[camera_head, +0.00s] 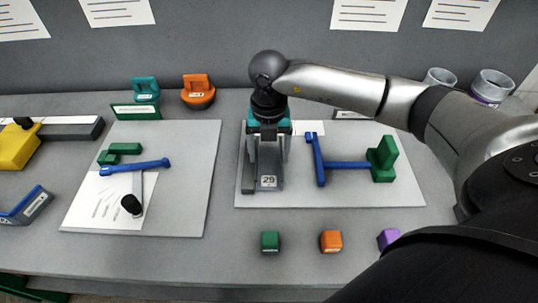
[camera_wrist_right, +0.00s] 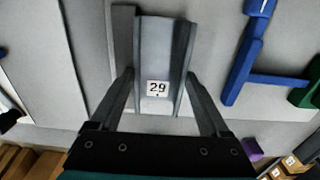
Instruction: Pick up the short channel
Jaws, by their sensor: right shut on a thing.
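The short channel (camera_head: 268,183) is a grey U-shaped piece with a white "29" label. It lies on the right-hand light grey board (camera_head: 400,197), pointing toward the front. My right gripper (camera_head: 268,160) comes down over its back part, with one finger on each side. In the right wrist view the two fingers of the gripper (camera_wrist_right: 160,78) close on the side walls of the channel (camera_wrist_right: 162,50). I cannot tell whether it is clear of the board. My left gripper is not in view.
A darker grey strip (camera_wrist_right: 123,40) lies close along the channel's left side. A blue T-shaped piece (camera_head: 318,162) and a green block (camera_head: 383,160) are to the right. Green (camera_head: 270,241), orange (camera_head: 331,241) and purple (camera_head: 388,239) cubes stand in front. A left board (camera_head: 185,200) holds other tools.

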